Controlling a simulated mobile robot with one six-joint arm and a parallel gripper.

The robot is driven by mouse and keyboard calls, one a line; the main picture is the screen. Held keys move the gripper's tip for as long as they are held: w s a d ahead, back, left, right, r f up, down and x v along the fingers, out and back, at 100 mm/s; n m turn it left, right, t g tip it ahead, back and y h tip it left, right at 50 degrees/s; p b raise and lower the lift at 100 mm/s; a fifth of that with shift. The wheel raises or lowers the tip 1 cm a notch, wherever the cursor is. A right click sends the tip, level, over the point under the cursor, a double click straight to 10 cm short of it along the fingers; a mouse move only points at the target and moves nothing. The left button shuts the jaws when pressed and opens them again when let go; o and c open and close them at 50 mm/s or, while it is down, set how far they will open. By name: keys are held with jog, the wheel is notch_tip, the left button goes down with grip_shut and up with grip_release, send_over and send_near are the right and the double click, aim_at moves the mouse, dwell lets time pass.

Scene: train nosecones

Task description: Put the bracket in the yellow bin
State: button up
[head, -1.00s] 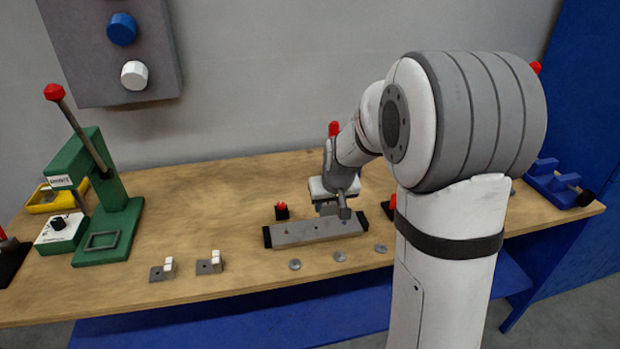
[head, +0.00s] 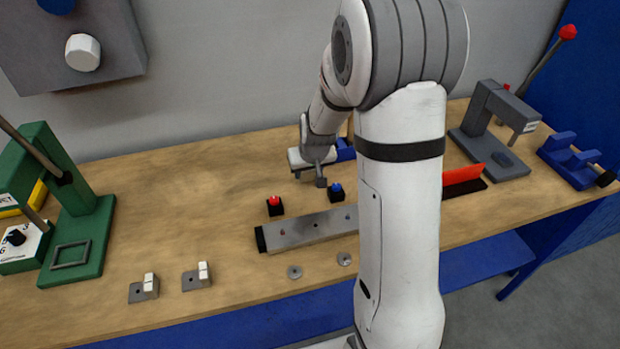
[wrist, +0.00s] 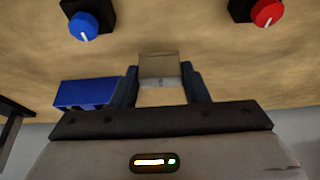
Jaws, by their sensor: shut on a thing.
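My gripper (head: 318,168) is above the workbench, behind the long grey bar. In the wrist view its two dark fingers (wrist: 163,88) are shut on a small grey-brown bracket (wrist: 159,66). The held bracket (head: 320,182) also shows as a small dark piece under the gripper in the head view. The yellow bin (head: 12,204) is at the far left, partly hidden by the green press and cut by the picture edge. Two similar small grey pieces with white uprights, left (head: 143,288) and right (head: 197,276), lie at the front left of the bench.
The grey bar (head: 310,229) lies in front of a red knob (head: 274,205) and a blue knob (head: 336,192). A green press (head: 75,225) stands left, a grey press (head: 490,130) right. A blue bin (wrist: 85,93) is behind the gripper. Bench between green press and bar is largely clear.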

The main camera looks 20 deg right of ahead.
notch_tip(320, 180, down, 4)
jog(key=shift+s+d+f, duration=0.1)
jog(key=shift+s, duration=0.1)
jog(key=o, duration=1.1)
jog(key=shift+c, duration=0.2)
